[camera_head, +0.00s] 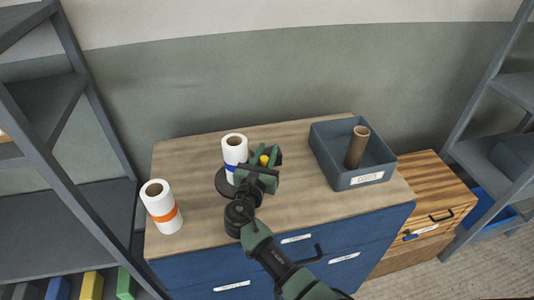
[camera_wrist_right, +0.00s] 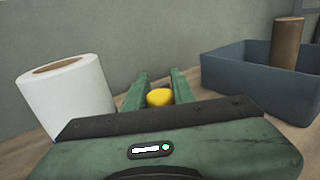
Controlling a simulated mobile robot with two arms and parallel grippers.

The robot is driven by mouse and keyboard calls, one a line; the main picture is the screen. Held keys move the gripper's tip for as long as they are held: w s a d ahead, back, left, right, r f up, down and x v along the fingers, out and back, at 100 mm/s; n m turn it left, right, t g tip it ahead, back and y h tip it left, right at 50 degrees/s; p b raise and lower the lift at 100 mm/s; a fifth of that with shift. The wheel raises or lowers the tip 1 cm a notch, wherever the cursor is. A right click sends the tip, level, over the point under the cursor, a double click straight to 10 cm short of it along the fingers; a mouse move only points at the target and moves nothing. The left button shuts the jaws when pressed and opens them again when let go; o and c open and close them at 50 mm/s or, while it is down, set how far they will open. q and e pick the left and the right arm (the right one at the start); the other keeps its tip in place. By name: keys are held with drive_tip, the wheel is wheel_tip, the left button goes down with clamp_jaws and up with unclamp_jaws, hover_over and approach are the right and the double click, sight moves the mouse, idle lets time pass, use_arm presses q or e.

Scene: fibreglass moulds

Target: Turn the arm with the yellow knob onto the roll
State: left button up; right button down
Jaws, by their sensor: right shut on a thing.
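A white roll with a blue band (camera_head: 234,157) stands upright on a dark round base (camera_head: 223,183) on the wooden cabinet top. The roll also shows at the left of the right wrist view (camera_wrist_right: 66,100). My right gripper (camera_head: 262,158) is just right of this roll, its fingers shut on the yellow knob (camera_head: 264,160). In the right wrist view the yellow knob (camera_wrist_right: 160,97) sits between the two green fingers. The arm that carries the knob is mostly hidden by my gripper, so I cannot tell whether it touches the roll. My left gripper is not in view.
A second white roll with an orange band (camera_head: 161,206) stands at the left of the cabinet top (camera_head: 190,222). A grey bin (camera_head: 341,179) with a brown tube (camera_head: 356,147) in it stands at the right. Grey shelves flank the cabinet. The front middle of the top is partly clear.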

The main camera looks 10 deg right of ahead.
sight(264, 163)
drive_tip(key=shift+d, duration=0.15)
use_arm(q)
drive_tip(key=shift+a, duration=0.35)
use_arm(e)
drive_tip(key=c, duration=1.2)
unclamp_jaws()
drive_tip(key=b+v, duration=0.1)
drive_tip(key=v, duration=0.5)
drive_tip(key=shift+s+f, duration=0.1)
drive_tip(key=shift+s, duration=0.1)
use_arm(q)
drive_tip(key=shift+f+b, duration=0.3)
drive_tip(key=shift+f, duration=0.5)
use_arm(e)
drive_tip(key=shift+s+a, duration=0.45)
drive_tip(key=shift+s, duration=0.1)
